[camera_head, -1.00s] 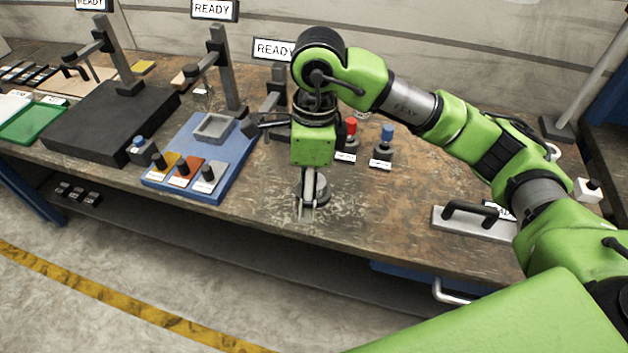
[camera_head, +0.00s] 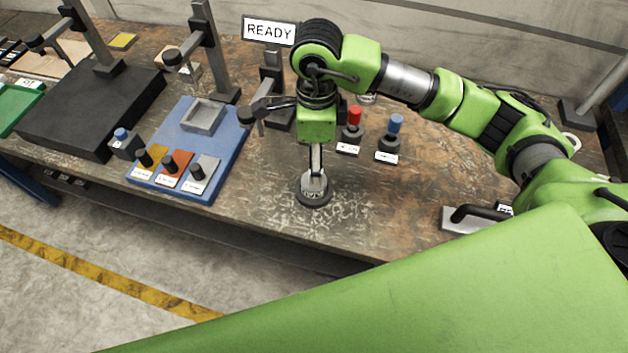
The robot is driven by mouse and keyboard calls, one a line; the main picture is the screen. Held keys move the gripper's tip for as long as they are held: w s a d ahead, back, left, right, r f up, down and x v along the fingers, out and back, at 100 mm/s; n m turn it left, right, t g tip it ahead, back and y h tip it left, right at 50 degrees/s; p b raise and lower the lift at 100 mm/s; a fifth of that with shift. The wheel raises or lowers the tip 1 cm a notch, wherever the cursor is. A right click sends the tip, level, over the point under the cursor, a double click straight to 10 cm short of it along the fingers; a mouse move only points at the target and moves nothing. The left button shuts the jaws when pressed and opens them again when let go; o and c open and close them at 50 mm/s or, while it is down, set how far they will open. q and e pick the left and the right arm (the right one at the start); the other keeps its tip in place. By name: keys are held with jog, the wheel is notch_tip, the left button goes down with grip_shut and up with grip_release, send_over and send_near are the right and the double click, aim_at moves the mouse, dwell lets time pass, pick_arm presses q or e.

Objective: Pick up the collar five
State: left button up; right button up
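A round dark ring with a pale grey, patterned centre (camera_head: 313,192), which looks like the collar, is near the front edge of the workbench (camera_head: 400,215). I cannot read a number on it. My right gripper (camera_head: 315,176) points down from the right arm, with its fingers over and against the ring's centre. The fingers partly cover the ring, and I cannot tell whether they are closed on it or whether it is lifted. My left gripper is not in view.
A blue tray (camera_head: 222,165) with yellow, orange and grey pads stands left, beside a black plate (camera_head: 85,108). Red (camera_head: 354,118) and blue (camera_head: 396,125) capped pieces stand behind right. A handled metal plate (camera_head: 455,220) lies right. A READY sign (camera_head: 269,30) stands at the back.

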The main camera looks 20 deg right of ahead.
jog(key=f+p, duration=0.1)
jog(key=f, duration=0.2)
jog(key=f+p, duration=0.1)
jog(key=f, duration=0.2)
jog(key=shift+a+f+p, duration=0.2)
jog(key=shift+f+p, duration=0.1)
jog(key=shift+f, duration=0.1)
jog(key=shift+w+f, duration=0.1)
jog(key=shift+f, duration=0.35)
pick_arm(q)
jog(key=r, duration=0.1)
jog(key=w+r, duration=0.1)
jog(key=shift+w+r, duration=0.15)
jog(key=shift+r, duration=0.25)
pick_arm(e)
jog(key=shift+c, duration=0.4)
jog(key=shift+r, duration=0.1)
grip_shut()
